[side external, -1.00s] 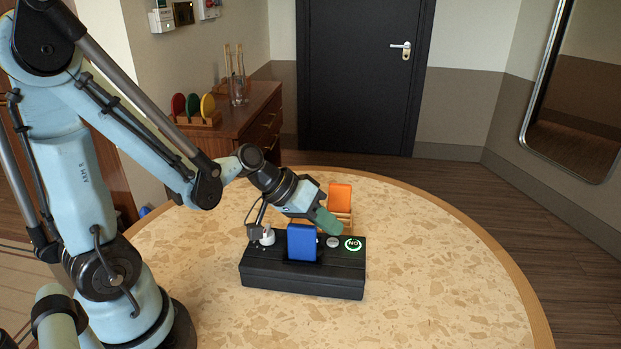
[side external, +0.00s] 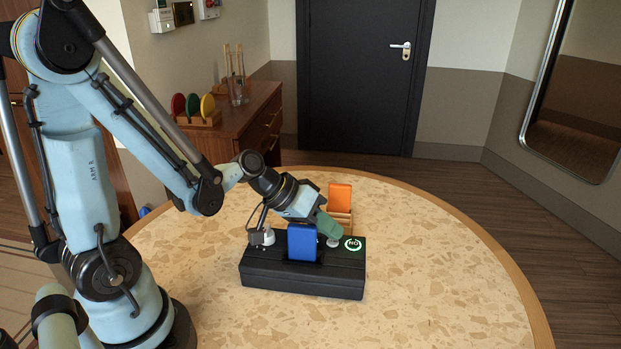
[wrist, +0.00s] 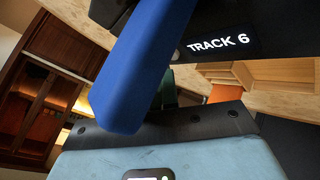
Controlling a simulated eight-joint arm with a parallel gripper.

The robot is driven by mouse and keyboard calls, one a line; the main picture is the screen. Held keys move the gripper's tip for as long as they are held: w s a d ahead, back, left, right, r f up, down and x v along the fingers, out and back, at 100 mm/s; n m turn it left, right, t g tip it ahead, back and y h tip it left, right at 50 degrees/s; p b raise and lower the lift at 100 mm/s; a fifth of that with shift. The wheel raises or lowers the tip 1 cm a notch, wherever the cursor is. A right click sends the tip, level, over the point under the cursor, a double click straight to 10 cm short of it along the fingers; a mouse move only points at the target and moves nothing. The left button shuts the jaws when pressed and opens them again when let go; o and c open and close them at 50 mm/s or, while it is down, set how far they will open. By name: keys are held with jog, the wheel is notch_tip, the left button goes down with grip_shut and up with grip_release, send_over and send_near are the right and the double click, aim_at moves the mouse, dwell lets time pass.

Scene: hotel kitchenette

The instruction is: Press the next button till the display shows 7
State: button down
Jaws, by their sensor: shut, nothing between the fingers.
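A black player box (side external: 300,280) sits on the table, with a blue upright block (side external: 302,243) in its top. To the right of the block are a round grey button (side external: 333,243) and a lit button with a green ring (side external: 353,244). My gripper (side external: 331,234) is shut and empty. Its green fingertips are down at the grey button and partly hide it; I cannot tell whether they press it. The blue block (wrist: 145,70) covers part of that view.
A small white-topped part (side external: 268,237) is at the box's left end. The speckled round table (side external: 430,280) is clear in front and to the right.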

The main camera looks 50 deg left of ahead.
aim_at(326, 243)
jog(key=shift+s+f, duration=0.15)
jog(key=shift+f, duration=0.3)
jog(key=shift+r, duration=0.15)
dwell(0.3)
jog(key=shift+r, duration=0.7)
jog(key=shift+r, duration=2.55)
jog(key=shift+f, duration=0.15)
